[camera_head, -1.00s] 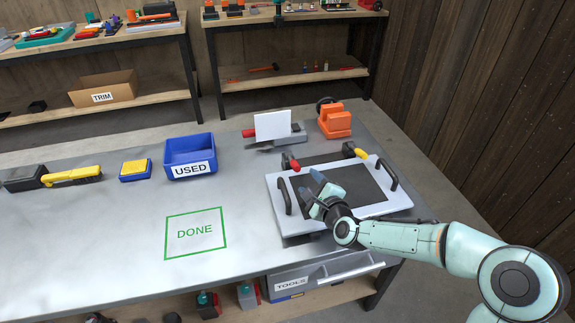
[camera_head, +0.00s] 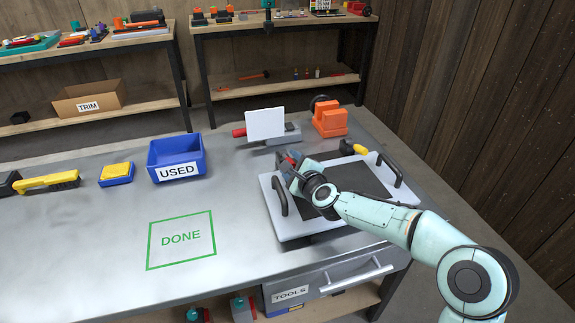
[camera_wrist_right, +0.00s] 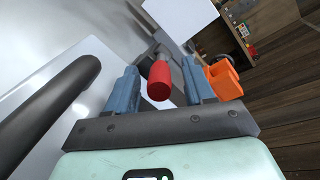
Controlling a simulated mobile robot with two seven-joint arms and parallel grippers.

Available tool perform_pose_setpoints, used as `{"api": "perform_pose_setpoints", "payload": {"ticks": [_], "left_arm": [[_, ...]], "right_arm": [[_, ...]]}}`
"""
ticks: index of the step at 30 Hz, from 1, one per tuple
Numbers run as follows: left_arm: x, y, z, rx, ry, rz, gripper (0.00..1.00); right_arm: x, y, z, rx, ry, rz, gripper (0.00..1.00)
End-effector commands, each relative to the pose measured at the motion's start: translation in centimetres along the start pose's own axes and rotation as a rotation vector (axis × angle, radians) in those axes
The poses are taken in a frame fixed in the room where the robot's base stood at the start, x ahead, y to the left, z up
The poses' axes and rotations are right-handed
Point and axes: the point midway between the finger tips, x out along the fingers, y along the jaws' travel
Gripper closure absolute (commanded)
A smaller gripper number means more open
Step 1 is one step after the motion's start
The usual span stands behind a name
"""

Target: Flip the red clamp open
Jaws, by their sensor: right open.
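The red clamp (camera_wrist_right: 159,80) shows in the right wrist view as a red cylindrical handle between the two blue fingers of my right gripper (camera_wrist_right: 160,88). The fingers are open, with a gap visible on each side of the handle. In the head view my right gripper (camera_head: 291,166) is at the far left corner of the white framed panel (camera_head: 287,226) and largely hides the red clamp. A yellow clamp (camera_head: 353,148) sits at the panel's far right edge. My left gripper is not in view.
Black handles (camera_head: 277,196) stand on the panel's left and right sides. Behind it are a grey holder with a white card (camera_head: 265,124) and an orange device (camera_head: 329,119). A blue USED bin (camera_head: 176,158) stands left. The table around the green DONE square (camera_head: 181,239) is clear.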

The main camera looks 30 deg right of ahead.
Motion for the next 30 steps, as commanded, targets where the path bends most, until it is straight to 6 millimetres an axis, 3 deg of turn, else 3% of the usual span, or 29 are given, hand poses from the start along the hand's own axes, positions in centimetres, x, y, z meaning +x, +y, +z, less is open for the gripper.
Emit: {"api": "perform_pose_setpoints", "payload": {"ticks": [7,19,24,30], "left_arm": [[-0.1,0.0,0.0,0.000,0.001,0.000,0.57],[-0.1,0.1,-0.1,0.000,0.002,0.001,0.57],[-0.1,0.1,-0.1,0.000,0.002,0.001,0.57],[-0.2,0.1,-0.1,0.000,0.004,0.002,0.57]], "right_arm": [[2.1,-0.1,0.0,0.003,-0.001,-0.001,0.47],[2.5,0.0,0.0,-0.001,0.001,0.000,0.47],[2.5,0.0,0.0,0.000,0.001,0.000,1.00],[2.5,0.0,0.0,0.000,0.002,0.001,1.00]]}}
